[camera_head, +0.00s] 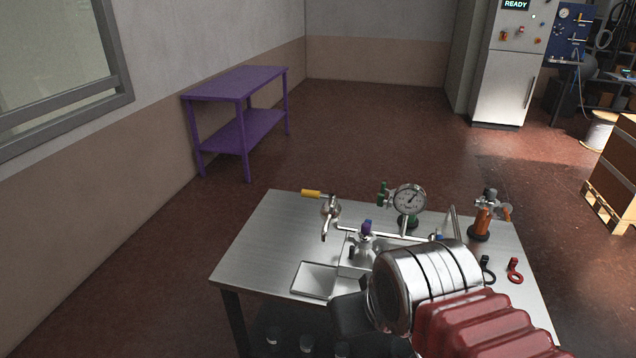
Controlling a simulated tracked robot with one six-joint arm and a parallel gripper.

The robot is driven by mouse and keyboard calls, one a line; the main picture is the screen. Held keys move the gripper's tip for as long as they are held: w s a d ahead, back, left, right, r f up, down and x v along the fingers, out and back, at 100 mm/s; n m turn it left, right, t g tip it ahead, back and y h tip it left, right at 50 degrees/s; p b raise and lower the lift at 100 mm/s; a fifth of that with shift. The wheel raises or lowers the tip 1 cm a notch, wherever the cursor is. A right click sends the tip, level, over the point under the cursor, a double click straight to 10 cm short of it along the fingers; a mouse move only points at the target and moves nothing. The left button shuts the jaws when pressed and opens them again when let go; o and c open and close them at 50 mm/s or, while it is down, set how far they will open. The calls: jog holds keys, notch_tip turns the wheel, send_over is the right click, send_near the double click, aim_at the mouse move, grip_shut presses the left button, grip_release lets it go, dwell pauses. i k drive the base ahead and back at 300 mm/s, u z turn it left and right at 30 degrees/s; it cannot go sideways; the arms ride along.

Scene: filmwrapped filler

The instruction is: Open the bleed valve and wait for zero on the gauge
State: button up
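A round white-faced gauge (409,198) stands at the back of the steel table (262,243). Its dark needle seems to slant to the upper right; the numbers are too small to read. A green-handled fitting (383,194) is beside it. A valve with a purple knob (367,228) stands mid-table, and a yellow-handled valve (311,194) is at the back left. I cannot tell which one is the bleed valve. My arm reaches in from the lower right; a black block (352,313) at its end may be my gripper. No fingertips show, and nothing held is visible.
A shallow tray (316,279) lies front left on the table. An orange-bodied valve (482,223) and red tag (514,270) are at the right. My arm hides the table's front right. A purple shelf table (237,84) stands by the left wall. The table's left side is clear.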

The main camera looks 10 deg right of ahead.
aim_at(306, 193)
jog(key=u, duration=0.25)
jog(key=i, duration=1.05)
jog(key=u, duration=0.6)
